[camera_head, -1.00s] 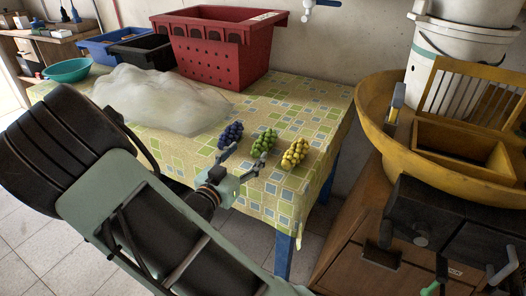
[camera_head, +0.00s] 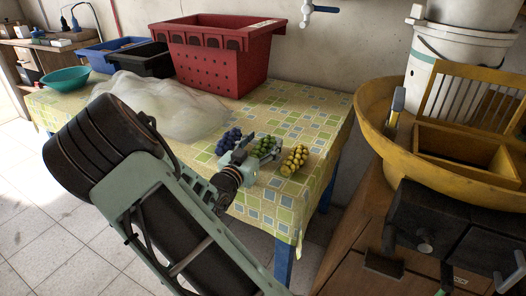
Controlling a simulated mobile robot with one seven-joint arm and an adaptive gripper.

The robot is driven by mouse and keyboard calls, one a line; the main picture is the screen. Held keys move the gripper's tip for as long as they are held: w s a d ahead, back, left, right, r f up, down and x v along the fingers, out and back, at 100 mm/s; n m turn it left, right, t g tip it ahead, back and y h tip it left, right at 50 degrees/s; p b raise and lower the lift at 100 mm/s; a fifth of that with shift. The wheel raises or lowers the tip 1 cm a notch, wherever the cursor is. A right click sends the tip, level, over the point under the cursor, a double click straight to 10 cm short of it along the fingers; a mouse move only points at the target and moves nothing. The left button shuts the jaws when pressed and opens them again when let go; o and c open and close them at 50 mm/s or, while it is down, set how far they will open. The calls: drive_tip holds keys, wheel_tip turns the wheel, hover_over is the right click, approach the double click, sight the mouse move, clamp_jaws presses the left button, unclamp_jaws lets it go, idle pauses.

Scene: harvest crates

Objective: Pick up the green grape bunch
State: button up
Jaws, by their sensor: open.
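The green grape bunch (camera_head: 265,146) lies on the checked tablecloth between a blue grape bunch (camera_head: 229,139) on its left and a yellow grape bunch (camera_head: 295,159) on its right. My gripper (camera_head: 262,152) is open, low at the near side of the green bunch, with its fingers reaching toward it. The gripper hides the near part of the green bunch. I cannot tell whether the fingers touch it.
The table (camera_head: 252,211) carries a clear plastic bag (camera_head: 165,108), a red crate (camera_head: 213,62), a black crate (camera_head: 143,62), a blue crate (camera_head: 97,52) and a teal bowl (camera_head: 65,79). A yellow basin (camera_head: 374,118) stands at the right. The cloth behind the grapes is clear.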

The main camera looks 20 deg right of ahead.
sight(263, 141)
drive_tip(key=c, duration=1.5)
drive_tip(key=shift+r, duration=0.1)
drive_tip(key=shift+c, duration=0.4)
drive_tip(key=shift+r, duration=0.1)
drive_tip(key=shift+r, duration=0.25)
wheel_tip(263, 141, up, 2)
drive_tip(key=shift+r+p, duration=0.15)
drive_tip(key=shift+p, duration=0.55)
drive_tip(key=s+a+r+p, duration=0.1)
drive_tip(key=s+r, duration=0.8)
drive_tip(key=s, duration=0.3)
drive_tip(key=shift+s, duration=0.15)
drive_tip(key=shift+s+r+b, duration=0.4)
drive_tip(key=shift+s+b, duration=0.3)
drive_tip(key=shift+b, duration=0.35)
